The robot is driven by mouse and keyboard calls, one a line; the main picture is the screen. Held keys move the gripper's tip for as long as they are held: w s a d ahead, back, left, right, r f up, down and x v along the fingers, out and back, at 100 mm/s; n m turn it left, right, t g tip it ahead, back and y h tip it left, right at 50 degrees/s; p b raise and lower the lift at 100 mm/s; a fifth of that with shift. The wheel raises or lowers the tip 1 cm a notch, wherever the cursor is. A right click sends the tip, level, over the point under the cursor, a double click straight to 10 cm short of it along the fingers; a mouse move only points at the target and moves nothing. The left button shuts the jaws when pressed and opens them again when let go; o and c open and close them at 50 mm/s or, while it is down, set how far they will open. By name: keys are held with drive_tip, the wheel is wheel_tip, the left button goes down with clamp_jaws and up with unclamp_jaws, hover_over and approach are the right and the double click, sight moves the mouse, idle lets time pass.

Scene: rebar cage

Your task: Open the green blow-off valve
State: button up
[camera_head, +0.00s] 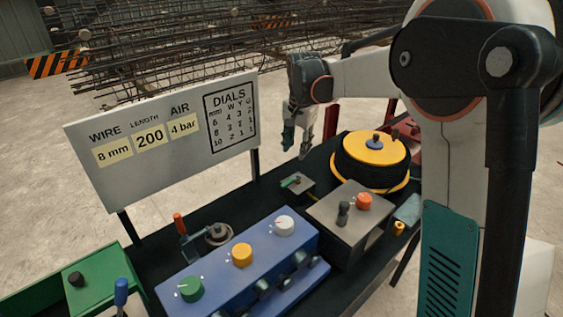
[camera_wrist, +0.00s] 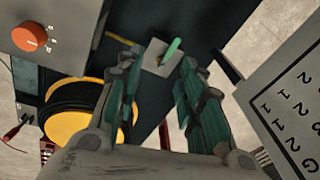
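The green blow-off valve is a small green lever (camera_head: 291,181) on a grey plate (camera_head: 301,188) on the dark bench, left of the yellow and black reel. In the wrist view the green lever (camera_wrist: 173,50) stands on its pale plate (camera_wrist: 156,62), beyond and between my fingertips. My gripper (camera_head: 296,146) hangs above and behind the plate in the head view. Its two teal-padded fingers (camera_wrist: 157,85) are spread apart with nothing between them. The gripper is apart from the lever.
A yellow-topped black reel (camera_head: 375,152) stands right of the valve. A grey box with an orange knob (camera_head: 364,201) is nearer. A sign board (camera_head: 168,137) rises at the left. A blue panel with dials (camera_head: 242,262) fills the front.

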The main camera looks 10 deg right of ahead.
sight(288, 182)
drive_tip(key=w+f+m+g+p, duration=0.25)
drive_tip(key=w+f+p, duration=0.3)
drive_tip(key=w, duration=0.35)
drive_tip(key=shift+m+t, duration=0.25)
drive_tip(key=shift+t, duration=0.1)
drive_tip(key=f, duration=0.4)
drive_tip(key=f+b, duration=0.1)
drive_tip(key=f, duration=0.4)
drive_tip(key=f+b, duration=0.1)
drive_tip(key=f, duration=0.4)
drive_tip(key=shift+s+a+f, duration=0.2)
drive_tip(key=shift+a+f, duration=0.05)
drive_tip(key=shift+c, duration=0.2)
clamp_jaws()
